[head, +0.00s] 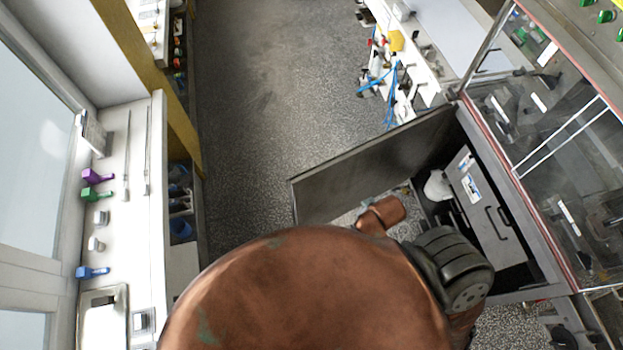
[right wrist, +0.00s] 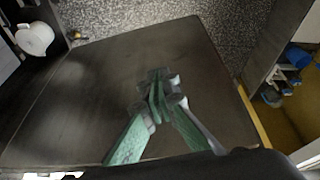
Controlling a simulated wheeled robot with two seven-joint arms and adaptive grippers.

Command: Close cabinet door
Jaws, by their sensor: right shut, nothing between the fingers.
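The cabinet door (head: 375,165) is a dark flat panel that stands swung open from the cabinet (head: 505,225) at the right of the head view. The cabinet's inside shows, with a white round item and a drawer front with a black handle. In the right wrist view the door (right wrist: 90,95) fills the middle. My right gripper (right wrist: 157,85) is shut and empty, with its fingertips over the door's face. I cannot tell whether they touch it. In the head view my copper-coloured arm hides the right gripper and the lower part of the door. My left gripper is not in view.
A white counter (head: 115,240) with coloured handles runs along the left. A glass-sided machine (head: 555,130) stands above the cabinet. A bench with blue tubes (head: 400,60) is beyond the door. Speckled floor (head: 265,110) between them is clear.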

